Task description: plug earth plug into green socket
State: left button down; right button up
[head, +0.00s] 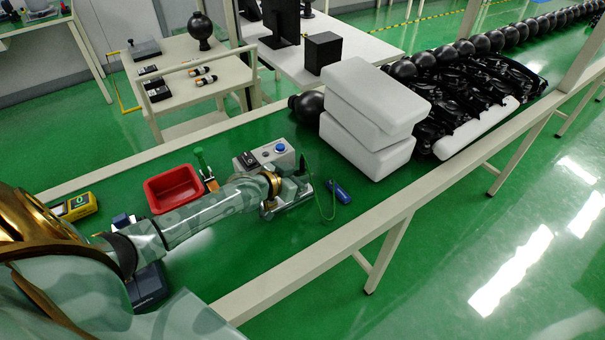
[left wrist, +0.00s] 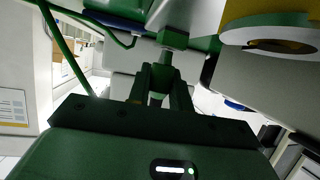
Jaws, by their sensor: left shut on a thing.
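My left gripper (head: 299,180) is over the green bench beside a grey box with a blue button. In the left wrist view its fingers (left wrist: 164,72) are closed on a small green plug (left wrist: 172,40). A thin green cord (head: 331,208) loops down near the gripper to the bench; green cord also shows in the left wrist view (left wrist: 54,36). I cannot make out a green socket for certain; the gripper and arm hide part of the area below. My right gripper is not in view.
The grey box (head: 249,161) stands just behind the gripper. A red tray (head: 161,196) and a green-handled tool (head: 201,158) are to the left. A blue object (head: 339,191) lies to the right. White blocks (head: 366,97) are stacked further right. A yellow meter (head: 80,206) lies far left.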

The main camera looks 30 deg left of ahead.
pick_arm(q)
jog(key=shift+s+f+b, duration=0.1)
jog(key=shift+f+b, duration=0.5)
jog(key=shift+f, duration=0.3)
jog(key=c, duration=1.2)
grip_release()
jog(key=shift+s+r, duration=0.15)
jog(key=shift+s, duration=0.05)
jog(key=shift+p+v, duration=3.15)
jog(key=shift+v, duration=4.7)
